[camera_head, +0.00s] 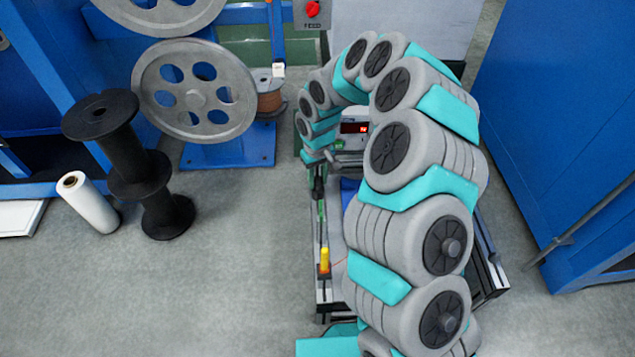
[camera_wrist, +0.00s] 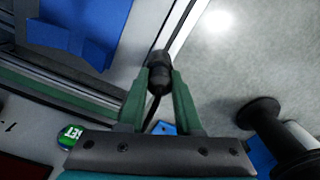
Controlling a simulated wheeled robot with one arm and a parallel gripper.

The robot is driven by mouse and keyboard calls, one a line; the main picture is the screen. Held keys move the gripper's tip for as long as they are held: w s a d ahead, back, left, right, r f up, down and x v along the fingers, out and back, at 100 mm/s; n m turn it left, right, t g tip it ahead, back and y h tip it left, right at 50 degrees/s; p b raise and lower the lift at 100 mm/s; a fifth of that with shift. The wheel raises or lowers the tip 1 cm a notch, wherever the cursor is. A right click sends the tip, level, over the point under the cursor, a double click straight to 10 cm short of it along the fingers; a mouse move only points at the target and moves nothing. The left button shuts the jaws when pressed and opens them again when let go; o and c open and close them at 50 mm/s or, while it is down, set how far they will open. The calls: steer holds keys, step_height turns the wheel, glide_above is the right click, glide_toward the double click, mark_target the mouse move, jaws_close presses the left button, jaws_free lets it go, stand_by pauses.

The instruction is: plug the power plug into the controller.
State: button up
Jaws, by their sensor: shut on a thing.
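My gripper (camera_wrist: 159,80) has two green fingers, shut on a black cylindrical power plug (camera_wrist: 158,64) in the wrist view. A dark cable hangs from the plug between the fingers. The plug is held in the air; its prongs cannot be made out. The controller (camera_head: 354,128) has a lit red display and stands beyond my arm in the head view, partly hidden by it. Part of its light front panel, with a round green label (camera_wrist: 71,135), shows at lower left in the wrist view. The plug is apart from that panel.
An aluminium-framed bench (camera_head: 493,262) lies under my arm, with a yellow-topped part (camera_head: 325,260) at its left edge. Black spools (camera_head: 138,180), a white roll (camera_head: 88,203) and a grey wheel (camera_head: 194,90) stand left. A blue cabinet (camera_head: 560,110) is right.

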mark_target(318, 177)
jaws_close()
step_height(318, 177, up, 10)
stand_by(0.6)
steer(key=shift+d, duration=0.1)
steer(key=d+r+m, duration=0.2)
steer(key=d+m, duration=0.2)
steer(key=d, duration=0.7)
steer(key=shift+d+r+m, duration=0.15)
steer(key=shift+d+m, duration=0.1)
steer(key=shift+m, duration=0.05)
